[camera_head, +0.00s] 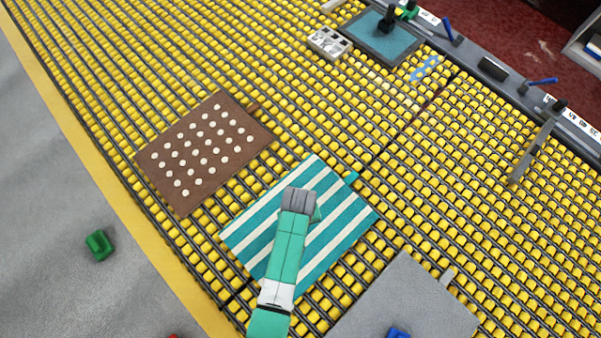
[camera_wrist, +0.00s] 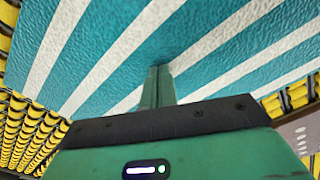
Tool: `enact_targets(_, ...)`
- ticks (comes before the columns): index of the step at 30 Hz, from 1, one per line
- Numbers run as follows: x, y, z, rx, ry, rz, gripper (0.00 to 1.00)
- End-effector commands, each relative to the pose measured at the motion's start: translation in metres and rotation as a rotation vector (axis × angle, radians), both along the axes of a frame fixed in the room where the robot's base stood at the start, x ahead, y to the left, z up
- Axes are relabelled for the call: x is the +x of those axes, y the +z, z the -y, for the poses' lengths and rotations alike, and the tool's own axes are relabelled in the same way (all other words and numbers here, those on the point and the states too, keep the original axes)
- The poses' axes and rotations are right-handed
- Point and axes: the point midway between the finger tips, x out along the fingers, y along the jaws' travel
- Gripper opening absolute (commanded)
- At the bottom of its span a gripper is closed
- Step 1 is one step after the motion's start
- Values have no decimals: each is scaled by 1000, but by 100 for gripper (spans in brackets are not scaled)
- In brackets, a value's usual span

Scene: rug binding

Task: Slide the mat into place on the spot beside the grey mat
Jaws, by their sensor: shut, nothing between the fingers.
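The teal-and-white striped mat (camera_head: 345,225) lies on the yellow roller bed, between the brown dotted mat and the grey mat (camera_head: 410,295). A gap of rollers shows between the striped mat and the grey mat. My gripper is shut and empty over the striped mat; in the head view my arm mostly hides it. In the wrist view the closed fingertips (camera_wrist: 158,75) point down at the striped mat (camera_wrist: 215,50), at or very near its surface. I cannot tell whether they touch. Part of the striped mat is hidden under my arm.
The brown mat with white dots (camera_head: 165,180) lies to the upper left. A blue piece (camera_head: 397,333) shows at the grey mat's lower edge. A green block (camera_head: 99,245) is on the grey floor. A teal pad (camera_head: 375,38) and small tray (camera_head: 329,43) are at the top.

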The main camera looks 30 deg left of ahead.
Motion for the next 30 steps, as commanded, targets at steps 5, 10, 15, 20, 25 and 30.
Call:
enact_targets(5,-5,3,8,0,-2,-1,0)
enact_targets(10,-14,4,19,-1,-2,-2,0)
enact_targets(15,-23,4,30,-1,-2,-2,0)
enact_targets(20,-24,2,33,-1,-1,-1,0)
enact_targets(25,-24,2,33,-1,-1,-1,0)
enact_targets(30,-29,3,39,0,-1,-1,0)
